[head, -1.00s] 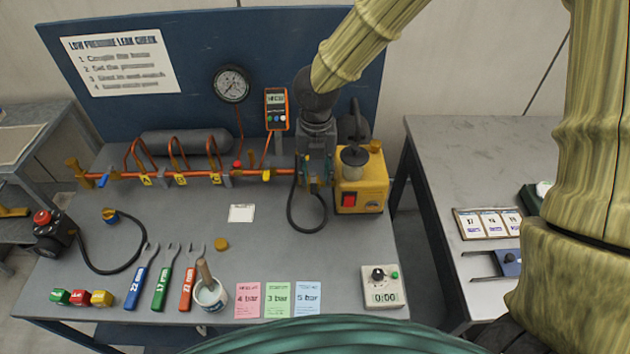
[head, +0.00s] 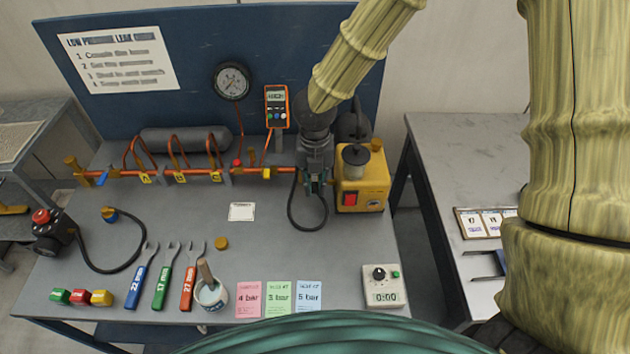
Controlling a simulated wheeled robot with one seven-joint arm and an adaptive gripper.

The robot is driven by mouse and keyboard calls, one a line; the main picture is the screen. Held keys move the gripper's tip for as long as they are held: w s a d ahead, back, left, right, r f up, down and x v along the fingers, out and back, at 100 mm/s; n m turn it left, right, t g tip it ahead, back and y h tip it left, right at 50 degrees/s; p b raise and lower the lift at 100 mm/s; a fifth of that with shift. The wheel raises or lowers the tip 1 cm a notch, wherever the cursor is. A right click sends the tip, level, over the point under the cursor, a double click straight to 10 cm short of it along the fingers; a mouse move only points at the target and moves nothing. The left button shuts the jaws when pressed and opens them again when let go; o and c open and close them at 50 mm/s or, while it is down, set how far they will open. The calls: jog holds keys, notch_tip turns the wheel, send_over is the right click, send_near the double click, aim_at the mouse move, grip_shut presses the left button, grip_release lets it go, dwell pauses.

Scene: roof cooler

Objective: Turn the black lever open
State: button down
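My gripper (head: 316,184) points down at the right end of the copper pipe run (head: 200,174), just left of the yellow pump (head: 362,190). Its fingertips are small and dark here, and I cannot tell whether they are open or shut, or touching anything. I cannot make out the black lever; the gripper and wrist cover that end of the pipe. A blue lever (head: 102,178) shows at the left end of the pipe.
A black hose (head: 308,226) loops below the gripper. A gauge (head: 232,81) and orange meter (head: 276,106) are on the blue back panel. Spanners (head: 160,279), a brush pot (head: 211,294), coloured cards (head: 278,299) and a timer (head: 381,287) occupy the front. The bench centre is largely clear.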

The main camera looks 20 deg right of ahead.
jog(key=shift+a+m, duration=0.1)
jog(key=shift+m, duration=0.2)
jog(key=w+a+m+p, duration=0.3)
jog(key=w+m+p, duration=0.1)
jog(key=m, duration=1.3)
jog(key=shift+w+f+p, duration=0.15)
jog(key=shift+w+p, duration=0.2)
jog(key=shift+w, duration=0.5)
jog(key=shift+d+m, duration=0.1)
jog(key=shift+m, duration=0.2)
jog(key=c, duration=1.4)
grip_release()
jog(key=shift+w, duration=0.1)
